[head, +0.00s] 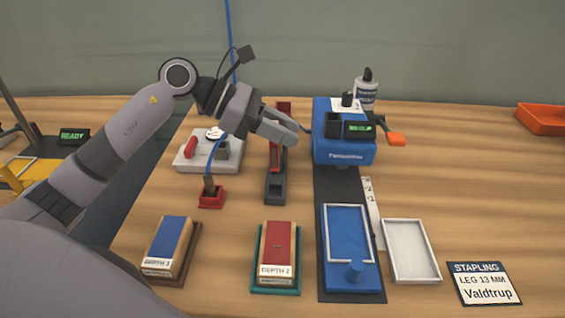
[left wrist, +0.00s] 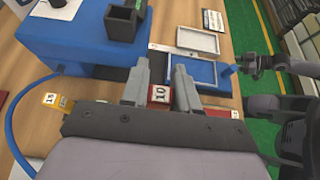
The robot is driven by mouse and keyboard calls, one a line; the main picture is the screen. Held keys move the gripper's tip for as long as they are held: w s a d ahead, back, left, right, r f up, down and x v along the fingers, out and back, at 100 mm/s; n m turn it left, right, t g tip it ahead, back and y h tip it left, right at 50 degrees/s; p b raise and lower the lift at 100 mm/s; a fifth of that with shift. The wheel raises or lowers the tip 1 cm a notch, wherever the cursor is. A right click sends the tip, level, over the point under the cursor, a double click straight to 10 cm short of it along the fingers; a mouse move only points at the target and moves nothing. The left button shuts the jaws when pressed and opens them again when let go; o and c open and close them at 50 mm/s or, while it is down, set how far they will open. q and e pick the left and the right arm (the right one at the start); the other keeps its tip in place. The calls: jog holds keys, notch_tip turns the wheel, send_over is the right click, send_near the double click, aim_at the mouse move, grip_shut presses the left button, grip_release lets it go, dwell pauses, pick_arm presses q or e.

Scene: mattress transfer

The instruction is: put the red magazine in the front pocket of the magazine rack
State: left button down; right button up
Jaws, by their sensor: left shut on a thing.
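My left gripper (head: 287,140) is over the middle of the table, pointing down and to the right. In the left wrist view its two fingers (left wrist: 160,92) are shut on a red magazine with a white label reading 10 (left wrist: 159,94). In the head view a red strip (head: 275,158) shows just below the fingers, at the far part of a long dark grey holder (head: 275,190), which looks like the magazine rack. The near part of the holder looks empty. The fingers partly hide the red strip, so I cannot tell whether it touches the holder.
The blue stapling machine (head: 343,150) stands just right of the gripper. Nearby are a grey fixture (head: 196,160), a blue tray (head: 348,218), a white tray (head: 410,250) and two blocks marked DEPTH (head: 168,245). A STAPLING card (head: 484,284) reads LEG 13 MM.

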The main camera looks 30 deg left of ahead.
pick_arm(q)
notch_tip(320, 180, down, 8)
jog(key=shift+r, duration=0.2)
jog(key=c, duration=0.8)
grip_release()
jog(key=shift+f, duration=0.1)
jog(key=shift+c, duration=0.2)
